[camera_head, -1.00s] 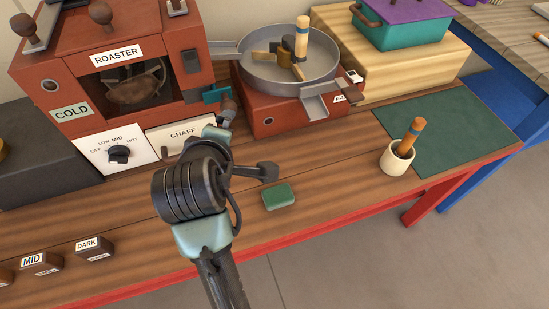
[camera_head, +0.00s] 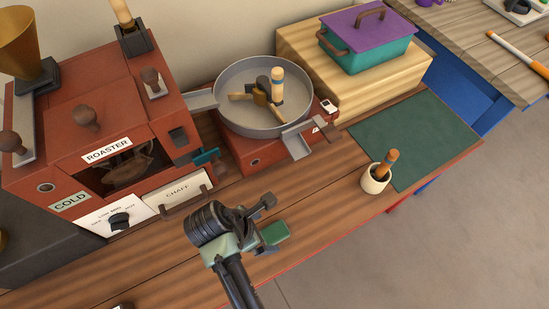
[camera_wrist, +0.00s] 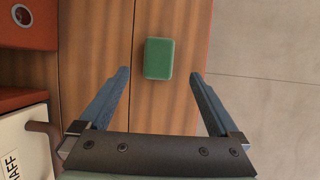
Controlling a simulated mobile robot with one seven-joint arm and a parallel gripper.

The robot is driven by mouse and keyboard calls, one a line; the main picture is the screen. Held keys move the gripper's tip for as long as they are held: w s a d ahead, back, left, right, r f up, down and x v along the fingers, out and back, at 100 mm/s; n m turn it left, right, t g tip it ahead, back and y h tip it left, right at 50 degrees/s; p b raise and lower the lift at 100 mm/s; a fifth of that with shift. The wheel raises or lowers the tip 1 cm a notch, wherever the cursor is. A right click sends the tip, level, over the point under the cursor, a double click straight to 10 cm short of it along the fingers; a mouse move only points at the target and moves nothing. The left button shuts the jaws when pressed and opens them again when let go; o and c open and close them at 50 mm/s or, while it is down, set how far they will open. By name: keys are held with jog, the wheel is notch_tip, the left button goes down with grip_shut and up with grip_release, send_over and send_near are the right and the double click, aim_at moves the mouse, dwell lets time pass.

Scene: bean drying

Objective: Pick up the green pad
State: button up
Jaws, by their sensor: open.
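The green pad (camera_head: 274,232) is a small rounded block lying flat on the wooden table near its front edge. In the wrist view the pad (camera_wrist: 158,58) lies just beyond and between the two blue-grey fingers. My gripper (camera_wrist: 157,72) is open and empty, with clear space on both sides of the pad and no visible contact. In the head view my gripper (camera_head: 268,220) is beside the pad, and the wrist hides part of the table. One finger shows there; the other is hidden.
The red roaster (camera_head: 110,110) with its chaff drawer (camera_head: 180,192) stands left and behind. The round cooling pan (camera_head: 240,118) is behind the pad. A white cup (camera_head: 374,182) holding a wooden-handled tool stands right, by a dark green mat (camera_head: 430,135). The table's front edge is close to the pad.

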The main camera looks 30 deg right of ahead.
aim_at(275, 232)
jog(key=shift+b+x, duration=0.3)
jog(key=shift+x, duration=2.9)
jog(key=shift+d, duration=0.15)
jog(key=c, duration=1.4)
notch_tip(275, 232, up, 10)
jog(key=shift+w+r+p, duration=0.1)
jog(key=shift+p, duration=0.65)
jog(key=shift+c, duration=0.2)
